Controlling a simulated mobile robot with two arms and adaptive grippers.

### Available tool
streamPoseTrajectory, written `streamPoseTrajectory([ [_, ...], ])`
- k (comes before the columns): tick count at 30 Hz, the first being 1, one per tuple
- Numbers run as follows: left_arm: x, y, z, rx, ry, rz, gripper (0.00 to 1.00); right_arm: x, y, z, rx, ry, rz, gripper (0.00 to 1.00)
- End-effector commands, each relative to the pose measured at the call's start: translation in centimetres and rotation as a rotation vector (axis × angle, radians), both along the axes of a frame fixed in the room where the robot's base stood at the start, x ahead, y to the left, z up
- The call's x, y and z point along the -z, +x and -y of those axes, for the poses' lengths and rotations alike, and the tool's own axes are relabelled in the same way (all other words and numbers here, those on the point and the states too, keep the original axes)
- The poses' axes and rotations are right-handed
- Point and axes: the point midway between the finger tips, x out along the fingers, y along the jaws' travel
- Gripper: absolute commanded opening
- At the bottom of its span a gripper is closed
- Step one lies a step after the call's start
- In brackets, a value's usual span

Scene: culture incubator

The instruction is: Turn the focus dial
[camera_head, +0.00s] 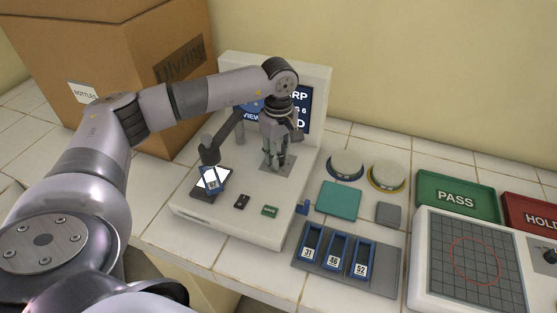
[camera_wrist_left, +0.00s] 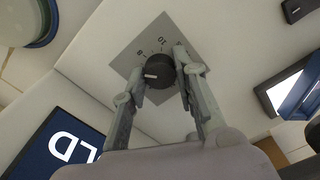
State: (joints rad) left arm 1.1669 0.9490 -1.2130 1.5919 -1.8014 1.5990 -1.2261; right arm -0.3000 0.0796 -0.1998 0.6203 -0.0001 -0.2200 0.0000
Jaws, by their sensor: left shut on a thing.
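The focus dial (camera_wrist_left: 159,72) is a round black knob with a white pointer line. It sits on a grey plate (camera_wrist_left: 128,62) with markings, on the white instrument (camera_head: 225,212). My left gripper (camera_head: 277,160) reaches down over the plate from above; its fingers hide the dial in the head view. In the left wrist view the two fingers (camera_wrist_left: 160,68) stand on either side of the dial, shut on it. The pointer points to the left of the picture. A dark screen (camera_head: 303,108) with white letters stands behind, partly covered by my arm. My right gripper is out of view.
A blue-framed slide marked with a number (camera_head: 212,181) lies on the lit stage at the instrument's left. A rack (camera_head: 303,262) with several numbered slides stands in front. PASS (camera_head: 455,196) and HOLD (camera_head: 535,215) trays are at right. A cardboard box (camera_head: 120,50) stands behind left.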

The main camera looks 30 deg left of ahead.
Motion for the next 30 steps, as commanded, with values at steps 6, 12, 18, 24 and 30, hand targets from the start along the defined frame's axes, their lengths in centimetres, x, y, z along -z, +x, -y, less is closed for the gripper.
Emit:
streamPoseTrajectory([
  [6,0.2,0.1,0.0,0.196,0.0,0.004,0.0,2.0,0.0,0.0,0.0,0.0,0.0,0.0],
  [12,0.1,0.1,0.0,0.347,0.0,0.004,0.0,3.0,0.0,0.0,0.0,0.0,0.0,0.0],
  [18,0.0,0.1,-0.1,0.453,0.0,0.003,0.0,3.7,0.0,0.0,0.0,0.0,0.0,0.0],
  [24,-0.1,0.1,0.0,0.512,-0.001,0.004,0.0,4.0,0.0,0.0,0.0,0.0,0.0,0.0],
  [30,-0.1,0.1,0.0,0.531,0.0,0.003,0.0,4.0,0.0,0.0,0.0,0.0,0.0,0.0],
])
